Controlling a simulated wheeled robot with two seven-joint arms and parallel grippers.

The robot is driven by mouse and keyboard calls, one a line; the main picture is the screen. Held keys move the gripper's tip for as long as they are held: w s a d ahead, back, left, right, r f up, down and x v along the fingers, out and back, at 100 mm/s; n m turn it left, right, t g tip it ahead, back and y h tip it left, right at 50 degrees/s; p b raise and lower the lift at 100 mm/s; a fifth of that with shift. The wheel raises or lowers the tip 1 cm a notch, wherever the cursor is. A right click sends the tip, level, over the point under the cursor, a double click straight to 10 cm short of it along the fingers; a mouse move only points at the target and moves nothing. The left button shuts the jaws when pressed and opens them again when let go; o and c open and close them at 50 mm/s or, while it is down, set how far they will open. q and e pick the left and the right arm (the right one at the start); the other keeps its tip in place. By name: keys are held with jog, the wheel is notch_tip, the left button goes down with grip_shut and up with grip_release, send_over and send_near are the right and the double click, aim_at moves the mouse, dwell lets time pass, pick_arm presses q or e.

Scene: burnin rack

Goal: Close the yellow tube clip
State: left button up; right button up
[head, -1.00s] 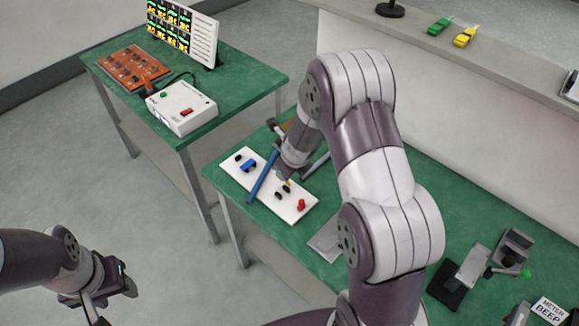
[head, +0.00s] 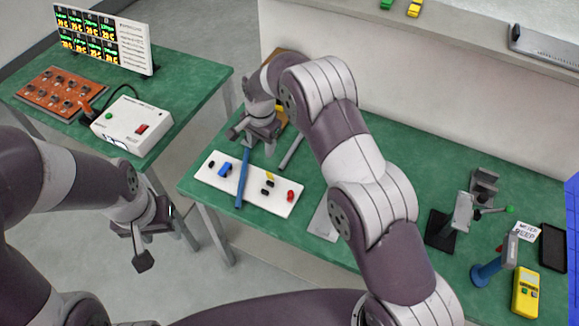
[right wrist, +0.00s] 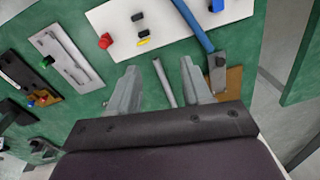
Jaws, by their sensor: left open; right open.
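The yellow tube clip (head: 269,176) is on a white board (head: 212,181) lying on the green table, between the blue tube and a red piece. It also shows small in the right wrist view (right wrist: 144,41), close to a black piece. I cannot tell whether the clip is open or closed. My left gripper (head: 145,238) is open and empty over the floor.
A grey rod (head: 292,152) lies behind the board. Black pieces, a blue clip (head: 225,169) and a red piece (head: 290,195) sit on the board. A grey plate (head: 322,222) lies to its right. A stand (head: 463,213) and a yellow meter (head: 525,292) are further right.

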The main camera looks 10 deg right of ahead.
aim_at(269, 174)
jog(key=shift+n+g, duration=0.3)
jog(key=shift+n, duration=0.6)
jog(key=f+p, duration=0.1)
jog(key=f, duration=0.2)
jog(key=s+d+f+p, duration=0.1)
jog(key=f, duration=0.3)
jog(key=f+p, duration=0.1)
jog(key=f, duration=0.3)
jog(key=shift+s+d, duration=0.15)
jog(key=shift+s, duration=0.05)
jog(key=shift+s+f+p, duration=0.1)
jog(key=shift+f+p, duration=0.25)
jog(key=shift+f, duration=0.45)
grip_shut()
